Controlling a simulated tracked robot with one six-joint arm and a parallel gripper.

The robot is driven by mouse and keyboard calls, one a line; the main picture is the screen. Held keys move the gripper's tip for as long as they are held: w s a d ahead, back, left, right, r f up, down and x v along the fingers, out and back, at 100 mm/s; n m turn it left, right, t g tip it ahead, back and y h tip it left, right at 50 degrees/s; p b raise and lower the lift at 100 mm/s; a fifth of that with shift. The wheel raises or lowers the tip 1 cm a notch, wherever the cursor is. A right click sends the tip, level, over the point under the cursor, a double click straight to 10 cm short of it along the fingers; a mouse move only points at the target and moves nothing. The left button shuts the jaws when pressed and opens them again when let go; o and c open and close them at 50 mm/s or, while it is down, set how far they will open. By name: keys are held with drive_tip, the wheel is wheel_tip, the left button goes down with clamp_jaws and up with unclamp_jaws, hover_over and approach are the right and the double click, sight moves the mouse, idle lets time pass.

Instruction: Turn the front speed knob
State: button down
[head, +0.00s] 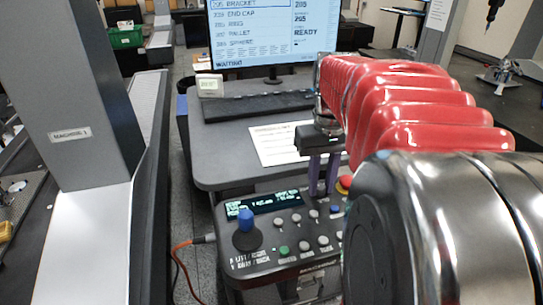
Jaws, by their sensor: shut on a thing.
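My gripper (322,190) reaches down from the upper right over the back right part of the dark control box (262,262). Its two dark fingers are close together on the speed knob, which they hide almost wholly. I cannot tell how far the knob is turned. The box also carries a small lit display (264,203), a blue-topped joystick (246,220), several small pale knobs or caps and a green button (284,251). A red emergency button (345,183) sits close to the right of the fingers.
Behind the box stand a grey desk (215,150) with a paper sheet (275,145), a keyboard (255,107) and a monitor (275,35). A grey machine column (75,100) rises at left. An orange cable (182,246) runs from the box. My arm hides the right side.

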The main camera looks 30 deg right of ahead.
sight(321, 188)
drive_tip(key=shift+n, duration=1.3)
drive_tip(key=c, duration=1.5)
unclamp_jaws()
drive_tip(key=shift+c, duration=0.2)
drive_tip(key=shift+r, duration=0.1)
wheel_tip(321, 188, up, 14)
drive_tip(key=shift+f, duration=0.2)
drive_tip(key=shift+s, duration=0.1)
